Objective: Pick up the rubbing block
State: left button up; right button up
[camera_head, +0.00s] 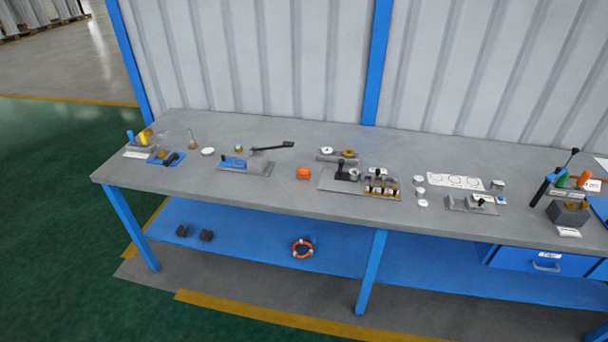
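Neither of my grippers shows in the view.
White discs (421,203) and a marked white sheet (454,182) lie further right. Tools with coloured handles stand at both bench ends. A corrugated wall (270,60) rises behind. Below, a blue shelf (340,258) holds dark blocks (206,236) and an orange ring (302,240).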

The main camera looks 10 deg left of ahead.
aim_at(303, 173)
jog(key=i+j+z, duration=0.5)
jog(key=i+j, duration=0.2)
